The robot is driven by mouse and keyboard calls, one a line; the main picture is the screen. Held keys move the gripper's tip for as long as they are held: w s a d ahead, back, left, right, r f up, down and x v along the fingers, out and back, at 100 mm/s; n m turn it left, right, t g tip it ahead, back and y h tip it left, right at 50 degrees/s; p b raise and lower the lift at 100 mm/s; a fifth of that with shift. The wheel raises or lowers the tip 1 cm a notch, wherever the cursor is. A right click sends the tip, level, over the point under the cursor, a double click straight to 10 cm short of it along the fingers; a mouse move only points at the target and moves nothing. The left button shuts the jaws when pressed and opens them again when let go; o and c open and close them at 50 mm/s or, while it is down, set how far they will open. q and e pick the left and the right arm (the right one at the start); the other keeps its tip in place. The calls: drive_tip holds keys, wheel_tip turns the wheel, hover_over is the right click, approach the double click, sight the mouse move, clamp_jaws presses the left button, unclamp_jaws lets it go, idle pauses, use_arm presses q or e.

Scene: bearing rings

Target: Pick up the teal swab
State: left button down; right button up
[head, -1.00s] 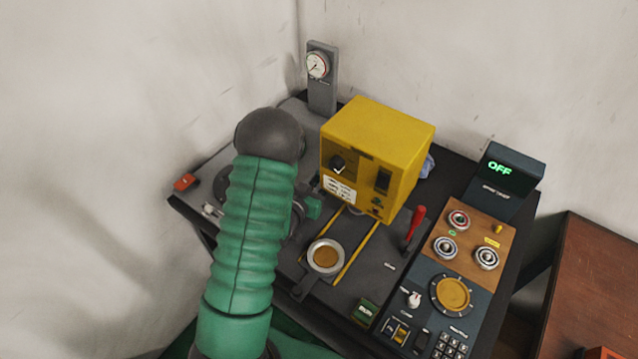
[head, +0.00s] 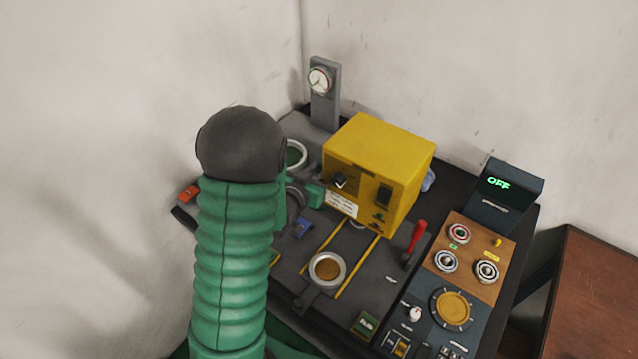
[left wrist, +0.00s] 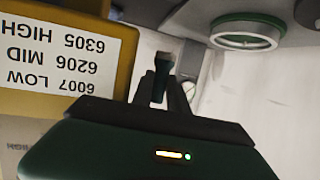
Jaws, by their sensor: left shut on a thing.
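In the left wrist view, my left gripper (left wrist: 161,95) is shut on a slim dark-teal piece, the teal swab (left wrist: 160,80). The swab stands up between the fingertips, and its lower end is hidden by the gripper. In the head view my green-sleeved left arm covers much of the bench's left side. The fingertips and the swab cannot be made out there. My right gripper is not in view.
A yellow box (head: 375,165) with a white label stands mid-bench. A ring-shaped cup (head: 327,270) sits in front of it, near a red lever (head: 416,238). A control panel (head: 470,262) and an OFF display (head: 503,187) are at right. A gauge post (head: 324,95) stands behind.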

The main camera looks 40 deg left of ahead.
use_arm(q)
wheel_tip(320, 180, up, 18)
drive_tip(key=p, duration=0.3)
idle(0.4)
